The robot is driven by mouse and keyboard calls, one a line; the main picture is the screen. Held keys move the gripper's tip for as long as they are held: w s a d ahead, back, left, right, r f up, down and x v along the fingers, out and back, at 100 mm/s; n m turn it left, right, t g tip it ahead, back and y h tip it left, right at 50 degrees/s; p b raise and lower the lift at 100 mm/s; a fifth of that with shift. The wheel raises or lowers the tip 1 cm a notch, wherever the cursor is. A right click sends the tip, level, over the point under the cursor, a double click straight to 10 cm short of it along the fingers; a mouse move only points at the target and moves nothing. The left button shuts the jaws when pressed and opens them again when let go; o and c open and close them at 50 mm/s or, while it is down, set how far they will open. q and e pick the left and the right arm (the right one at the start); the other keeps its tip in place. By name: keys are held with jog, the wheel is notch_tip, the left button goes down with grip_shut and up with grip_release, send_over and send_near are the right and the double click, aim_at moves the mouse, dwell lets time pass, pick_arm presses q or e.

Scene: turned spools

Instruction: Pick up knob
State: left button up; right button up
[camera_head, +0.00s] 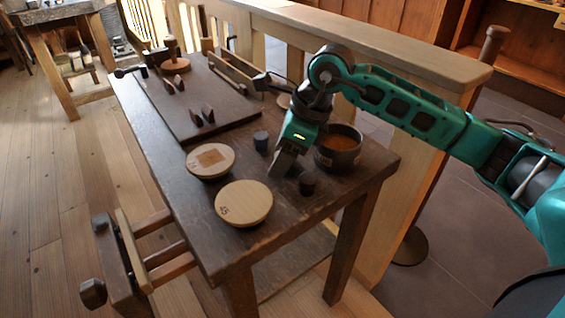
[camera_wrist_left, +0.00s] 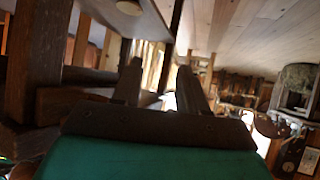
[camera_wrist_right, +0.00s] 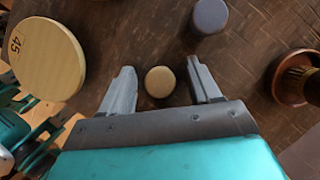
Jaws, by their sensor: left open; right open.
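The small round knob (camera_wrist_right: 160,82) shows a tan top in the right wrist view. It lies between the two spread fingers of my right gripper (camera_wrist_right: 163,85), with a gap on each side. In the head view my right gripper (camera_head: 283,168) reaches down over the table between the discs and the bowl. I cannot make out the tan top there; the gripper may hide it. My left gripper (camera_wrist_left: 163,88) is open and empty in its wrist view, away from the tabletop.
The dark table (camera_head: 300,215) holds a pale disc marked 45 (camera_head: 244,202), another pale disc (camera_head: 210,160), a grey cylinder (camera_head: 261,141), a dark cylinder (camera_head: 307,183) and a brown bowl (camera_head: 340,148) close around the right gripper. A dark board (camera_head: 200,100) with pegs lies farther back.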

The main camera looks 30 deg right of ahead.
jog(key=shift+c, duration=0.4)
jog(key=c, duration=1)
jog(key=shift+r, duration=0.15)
